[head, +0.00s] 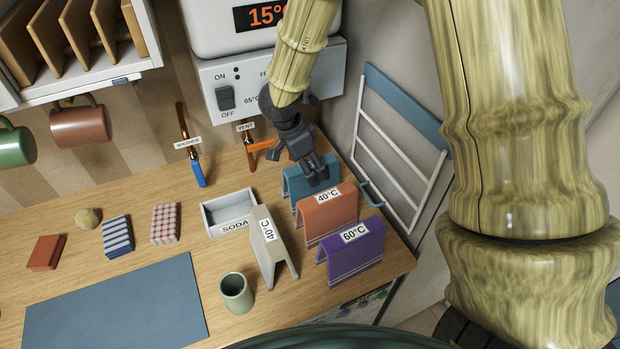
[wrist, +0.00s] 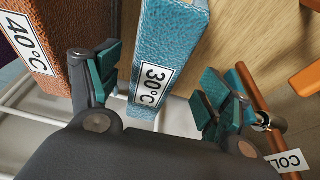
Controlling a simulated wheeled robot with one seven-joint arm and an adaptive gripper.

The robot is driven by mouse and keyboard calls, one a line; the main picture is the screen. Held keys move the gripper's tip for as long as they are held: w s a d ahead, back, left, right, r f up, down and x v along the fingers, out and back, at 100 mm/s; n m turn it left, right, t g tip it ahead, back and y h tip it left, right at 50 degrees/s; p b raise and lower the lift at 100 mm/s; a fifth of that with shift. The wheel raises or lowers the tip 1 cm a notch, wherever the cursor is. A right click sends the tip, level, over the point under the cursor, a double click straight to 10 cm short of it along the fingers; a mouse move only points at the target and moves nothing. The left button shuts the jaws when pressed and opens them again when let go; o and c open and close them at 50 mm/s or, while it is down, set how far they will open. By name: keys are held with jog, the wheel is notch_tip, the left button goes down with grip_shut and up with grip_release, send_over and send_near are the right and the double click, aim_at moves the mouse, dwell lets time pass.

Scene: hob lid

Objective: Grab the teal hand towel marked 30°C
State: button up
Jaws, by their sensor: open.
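The teal hand towel (head: 295,187) is draped like a tent at the back of the towel group in the head view. In the wrist view the teal towel (wrist: 172,35) shows its 30°C label (wrist: 153,84). My gripper (head: 317,172) is above the teal towel, pointing down and partly covering it. In the wrist view my gripper (wrist: 165,78) is open, with one finger left of the towel and the other to its right. The left finger is close to the towel; the right one has a wider gap. I cannot tell whether either touches it.
A copper pipe with a valve (head: 248,150) and a white rack (head: 385,165) are close behind and right.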

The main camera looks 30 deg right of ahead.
aim_at(315, 173)
jog(key=shift+w+d+f, duration=0.15)
jog(key=shift+d+f, duration=0.05)
jog(key=shift+f, duration=0.05)
jog(key=shift+d+f+p, duration=0.15)
jog(key=shift+f+p, duration=0.1)
jog(key=shift+p, duration=0.15)
jog(key=shift+s+d+f+p, duration=0.15)
jog(key=shift+s+f, duration=0.1)
jog(key=shift+s, duration=0.15)
jog(key=shift+s+d+f+p, duration=0.1)
jog(key=shift+s+f+p, duration=0.1)
jog(key=shift+s, duration=0.2)
jog(key=shift+f, duration=0.3)
jog(key=shift+w+d+f, duration=0.2)
jog(key=shift+w+f, duration=0.3)
jog(key=shift+f, duration=0.15)
jog(key=shift+s+r, duration=0.2)
jog(key=shift+s, duration=0.15)
jog(key=shift+w+f, duration=0.2)
jog(key=shift+w, duration=0.05)
jog(key=shift+s, duration=0.15)
